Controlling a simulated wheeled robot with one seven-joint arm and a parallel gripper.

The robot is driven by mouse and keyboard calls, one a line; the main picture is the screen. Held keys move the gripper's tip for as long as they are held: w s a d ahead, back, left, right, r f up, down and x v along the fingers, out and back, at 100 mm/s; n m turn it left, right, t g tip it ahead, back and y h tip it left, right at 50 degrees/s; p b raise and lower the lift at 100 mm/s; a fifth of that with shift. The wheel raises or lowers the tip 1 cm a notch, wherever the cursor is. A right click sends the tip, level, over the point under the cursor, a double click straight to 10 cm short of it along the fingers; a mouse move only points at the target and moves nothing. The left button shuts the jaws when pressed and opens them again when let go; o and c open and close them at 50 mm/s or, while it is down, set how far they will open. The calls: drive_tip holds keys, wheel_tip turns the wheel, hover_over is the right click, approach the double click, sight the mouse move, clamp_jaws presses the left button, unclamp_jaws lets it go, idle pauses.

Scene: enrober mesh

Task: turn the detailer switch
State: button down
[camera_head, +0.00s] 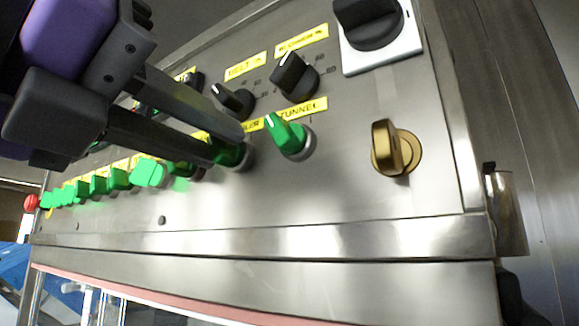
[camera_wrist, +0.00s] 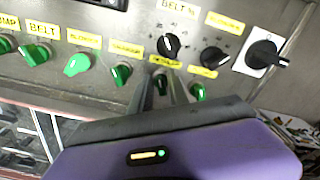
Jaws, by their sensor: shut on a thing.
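The detailer switch (camera_head: 232,155) is a green knob on the steel panel, under a yellow label of which only the last letters show. My gripper (camera_head: 222,146) reaches in from the upper left and is shut on this knob, its fingers covering part of it. In the wrist view my gripper (camera_wrist: 169,80) has its two grey fingers around the detailer switch (camera_wrist: 160,84), just below its small yellow label. The exact angle of the knob is hard to tell behind the fingers.
The green tunnel switch (camera_head: 287,135) sits close to the right of my fingers. Black dials (camera_head: 294,76) are above, with a brass key-like knob (camera_head: 394,148) and a large black rotary switch (camera_head: 370,22) farther right. A row of green switches (camera_head: 118,179) runs left.

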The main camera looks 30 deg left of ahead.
drive_tip(key=m, duration=0.6)
drive_tip(key=shift+d+b, duration=0.2)
drive_tip(key=shift+b, duration=0.2)
drive_tip(key=m, duration=0.5)
drive_tip(key=shift+d, duration=0.15)
drive_tip(key=shift+m, duration=0.3)
drive_tip(key=c, duration=1.5)
unclamp_jaws()
drive_tip(key=shift+s, duration=0.1)
drive_tip(key=shift+s+a+b, duration=0.15)
drive_tip(key=shift+s+b, duration=0.1)
drive_tip(key=shift+s, duration=1.7)
drive_tip(key=shift+s+a+b, duration=0.1)
drive_tip(key=shift+s+b, duration=0.15)
drive_tip(key=shift+s, duration=1.65)
